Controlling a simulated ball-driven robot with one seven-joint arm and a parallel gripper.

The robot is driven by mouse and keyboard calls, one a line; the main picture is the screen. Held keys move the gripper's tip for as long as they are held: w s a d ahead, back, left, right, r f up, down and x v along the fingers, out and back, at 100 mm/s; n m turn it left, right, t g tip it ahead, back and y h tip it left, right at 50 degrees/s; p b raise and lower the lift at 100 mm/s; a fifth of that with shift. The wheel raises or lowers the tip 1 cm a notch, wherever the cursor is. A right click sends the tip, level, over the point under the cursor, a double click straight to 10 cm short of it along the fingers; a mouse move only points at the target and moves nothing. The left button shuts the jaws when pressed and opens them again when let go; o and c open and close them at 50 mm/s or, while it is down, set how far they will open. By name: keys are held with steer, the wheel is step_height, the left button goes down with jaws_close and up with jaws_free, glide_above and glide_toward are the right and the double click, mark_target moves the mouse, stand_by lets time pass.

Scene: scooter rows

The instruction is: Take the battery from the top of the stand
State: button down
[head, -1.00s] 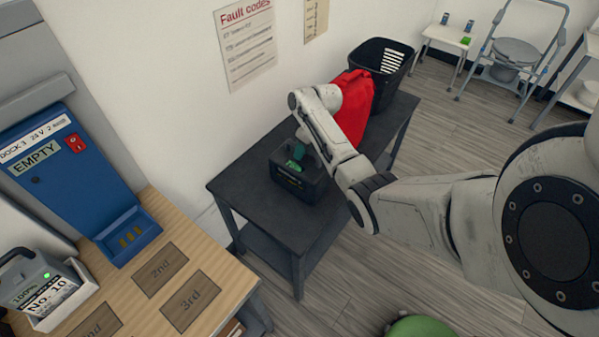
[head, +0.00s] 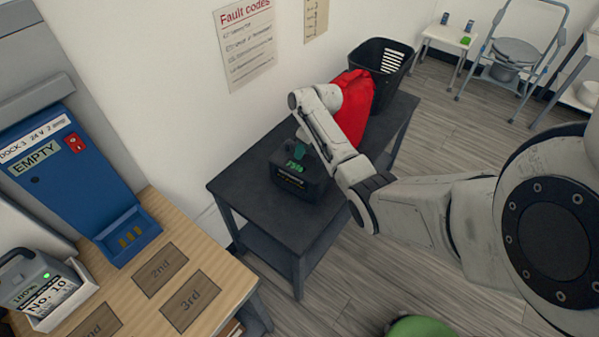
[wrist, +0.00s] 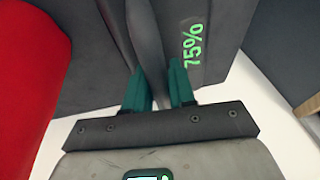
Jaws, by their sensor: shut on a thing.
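The battery (head: 305,186) is a dark grey block with green display marks, on or just over the top of the dark two-tier stand (head: 245,190) in the head view. In the wrist view its dark casing (wrist: 215,30) shows a green "75%". My gripper (wrist: 160,75) has green fingers shut on the battery's grey handle, one on each side. In the head view my gripper (head: 301,152) is above the battery, partly hidden by my arm. I cannot tell whether the battery's underside touches the stand.
A red bag or cloth (head: 354,105) lies close behind the battery, with a black basket (head: 381,68) beyond. The wall runs along the stand's left side. A wooden bench (head: 205,262) with a blue dock (head: 75,165) and a No. 10 battery (head: 38,283) is at left. The near end of the stand's top is clear.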

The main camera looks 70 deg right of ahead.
steer(key=shift+w+d+r, duration=0.1)
steer(key=shift+d+r, duration=0.05)
steer(key=shift+r, duration=0.1)
